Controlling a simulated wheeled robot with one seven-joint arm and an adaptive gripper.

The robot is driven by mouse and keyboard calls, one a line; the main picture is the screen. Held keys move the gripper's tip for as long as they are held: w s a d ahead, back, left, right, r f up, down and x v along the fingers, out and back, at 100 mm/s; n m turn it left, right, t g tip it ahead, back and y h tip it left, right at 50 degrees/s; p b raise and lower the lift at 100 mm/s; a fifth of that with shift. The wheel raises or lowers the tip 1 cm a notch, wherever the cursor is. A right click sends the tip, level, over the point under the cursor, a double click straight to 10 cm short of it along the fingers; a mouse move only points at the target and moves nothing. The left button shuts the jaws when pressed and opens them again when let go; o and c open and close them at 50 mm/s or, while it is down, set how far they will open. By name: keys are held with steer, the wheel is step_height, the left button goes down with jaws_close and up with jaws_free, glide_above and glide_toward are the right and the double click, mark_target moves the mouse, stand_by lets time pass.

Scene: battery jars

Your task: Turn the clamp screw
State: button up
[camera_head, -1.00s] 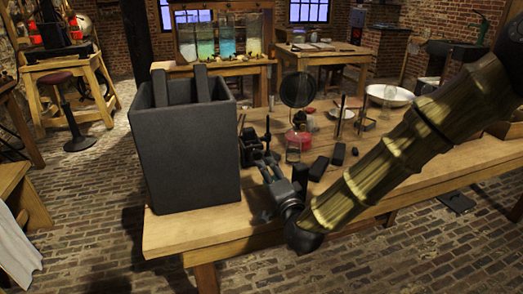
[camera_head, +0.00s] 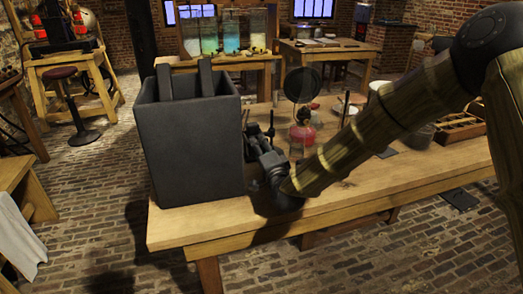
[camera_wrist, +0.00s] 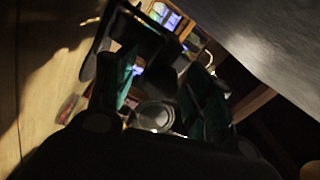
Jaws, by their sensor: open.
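A small dark fitting with an upright post (camera_head: 271,124) stands on the table right beside the big dark jar, partly covered by my gripper. I cannot make out the clamp screw itself in the head view. My gripper (camera_head: 257,143) reaches up to this fitting, close to the jar's right wall. In the wrist view my gripper (camera_wrist: 157,85) has its two dark fingers apart. A round grey metallic part (camera_wrist: 154,115) shows between them; I cannot tell whether it is the screw or whether a finger touches it.
The dark square jar (camera_head: 190,150) stands at the table's left end, with two slabs rising from it. A red-based lamp (camera_head: 303,133) and a round dark disc (camera_head: 302,85) stand behind my arm. A compartment tray (camera_head: 460,128) lies right. The table's front strip (camera_head: 225,222) is bare.

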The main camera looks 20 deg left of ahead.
steer(key=shift+c, duration=0.2)
steer(key=c, duration=1)
steer(key=shift+n, duration=0.5)
steer(key=n, duration=0.3)
steer(key=shift+r+n, duration=0.1)
steer(key=shift+n, duration=0.3)
steer(key=n, duration=0.5)
steer(key=shift+p, duration=0.3)
steer(key=shift+n, duration=0.3)
steer(key=o, duration=1)
